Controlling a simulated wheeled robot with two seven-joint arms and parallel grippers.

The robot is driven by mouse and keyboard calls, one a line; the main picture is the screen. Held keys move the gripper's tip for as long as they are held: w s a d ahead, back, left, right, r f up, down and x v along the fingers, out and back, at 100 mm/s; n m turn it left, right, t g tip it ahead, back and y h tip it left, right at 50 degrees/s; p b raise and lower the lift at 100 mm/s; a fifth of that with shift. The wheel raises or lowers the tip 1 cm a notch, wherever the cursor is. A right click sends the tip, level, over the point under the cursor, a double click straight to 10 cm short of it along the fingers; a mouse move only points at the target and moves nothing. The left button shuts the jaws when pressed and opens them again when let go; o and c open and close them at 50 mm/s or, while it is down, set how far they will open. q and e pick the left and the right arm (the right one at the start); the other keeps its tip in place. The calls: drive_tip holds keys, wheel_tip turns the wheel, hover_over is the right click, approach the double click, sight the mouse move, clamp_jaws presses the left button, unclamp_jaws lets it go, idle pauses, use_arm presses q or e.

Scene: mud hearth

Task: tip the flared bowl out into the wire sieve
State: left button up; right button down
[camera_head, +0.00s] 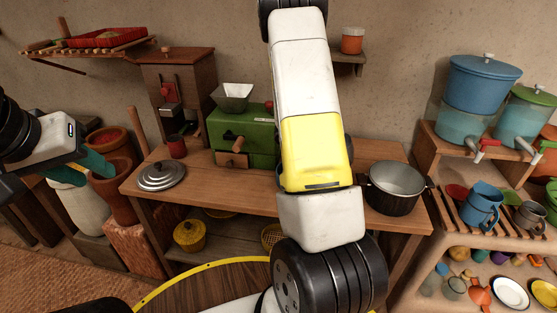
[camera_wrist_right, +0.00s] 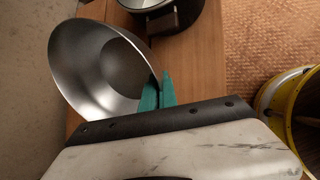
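The flared bowl (camera_wrist_right: 95,75) shows in the right wrist view as a plain grey metal bowl, its mouth tilted toward the camera. My right gripper (camera_wrist_right: 156,92) has its teal fingers close together on the bowl's rim. In the head view my right arm hides this gripper and the bowl. I cannot make out the wire sieve for certain; a yellow mesh thing (camera_head: 270,236) on the lower shelf is partly hidden by my arm.
The wooden table (camera_head: 215,194) carries a lidded dish (camera_head: 161,176), a green grinder (camera_head: 240,135) with a pale hopper and a dark pot (camera_head: 394,187). A crowded shelf (camera_head: 440,225) stands at right. A yellow-rimmed round thing (camera_head: 205,268) lies at the front.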

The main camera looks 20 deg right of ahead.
drive_tip(key=shift+s+d+r+t+y, duration=0.25)
drive_tip(key=shift+d+y, duration=0.1)
drive_tip(key=shift+d, duration=0.1)
drive_tip(key=shift+s+d+r+t+y, duration=0.15)
drive_tip(key=shift+s+d+y, duration=0.1)
drive_tip(key=shift+d+y, duration=0.15)
drive_tip(key=shift+s+d+r+m+t+y, duration=0.3)
drive_tip(key=shift+d+r+y, duration=0.2)
drive_tip(key=shift+r+y, duration=0.1)
drive_tip(key=shift+s+d+r+t+y+b, duration=0.3)
drive_tip(key=shift+d+y, duration=0.1)
drive_tip(key=shift+y, duration=0.1)
drive_tip(key=shift+s+d+r+t+y+b, duration=0.2)
drive_tip(key=shift+d+t+y, duration=0.1)
drive_tip(key=shift+d+y, duration=0.15)
drive_tip(key=shift+m, duration=0.3)
drive_tip(key=shift+s+d+r+y, duration=0.1)
drive_tip(key=shift+d+r+y, duration=0.1)
drive_tip(key=shift+y, duration=0.2)
drive_tip(key=shift+d+r+t+y, duration=0.1)
drive_tip(key=shift+r+t+y, duration=0.05)
drive_tip(key=shift+t+y, duration=0.15)
